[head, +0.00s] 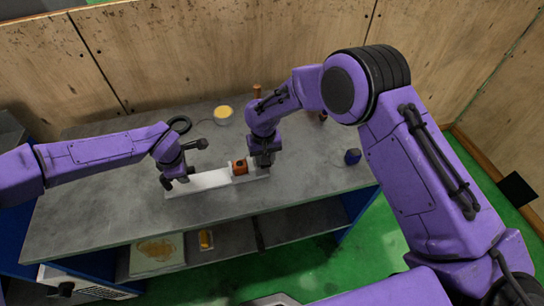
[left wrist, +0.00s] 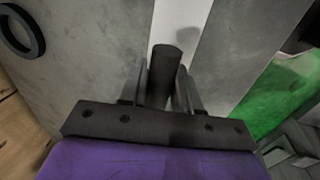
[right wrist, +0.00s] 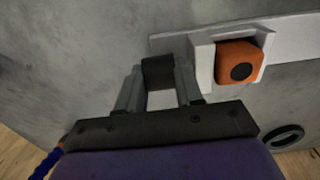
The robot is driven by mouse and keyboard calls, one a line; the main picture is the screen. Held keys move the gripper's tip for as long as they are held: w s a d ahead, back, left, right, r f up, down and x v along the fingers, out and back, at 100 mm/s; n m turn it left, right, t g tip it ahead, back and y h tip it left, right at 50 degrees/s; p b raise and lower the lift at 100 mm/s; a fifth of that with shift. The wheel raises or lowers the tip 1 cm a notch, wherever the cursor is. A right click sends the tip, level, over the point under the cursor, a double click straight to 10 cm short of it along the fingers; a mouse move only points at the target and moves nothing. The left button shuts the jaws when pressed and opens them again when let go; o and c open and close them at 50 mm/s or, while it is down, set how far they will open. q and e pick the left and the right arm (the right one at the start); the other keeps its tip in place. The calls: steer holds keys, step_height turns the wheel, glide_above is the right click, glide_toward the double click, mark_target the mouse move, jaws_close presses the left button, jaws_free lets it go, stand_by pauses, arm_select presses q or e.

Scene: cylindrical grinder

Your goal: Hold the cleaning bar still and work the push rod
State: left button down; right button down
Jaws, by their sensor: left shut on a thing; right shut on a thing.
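The white cleaning bar (head: 210,180) lies along the grey table and carries an orange block (head: 239,167) near its right end. My left gripper (head: 175,178) is at the bar's left end. In the left wrist view it is shut on a dark upright post (left wrist: 165,75), with the white bar (left wrist: 180,20) beyond. My right gripper (head: 263,162) is at the right end, shut on a dark piece (right wrist: 158,72). In the right wrist view the orange block (right wrist: 238,63), with a dark round centre, sits in a white bracket beside this gripper. I cannot tell which held piece is the push rod.
The grey table (head: 110,215) is clear in front of the bar. Behind it are a black ring (head: 180,124) and a bowl with yellow contents (head: 223,113). A dark blue item (head: 352,156) stands at the right. A yellow-stained tray (head: 157,251) is on the lower shelf.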

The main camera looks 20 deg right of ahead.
steer(key=shift+a, duration=0.3)
steer(key=c, duration=0.7)
jaws_free()
steer(key=shift+d, duration=0.1)
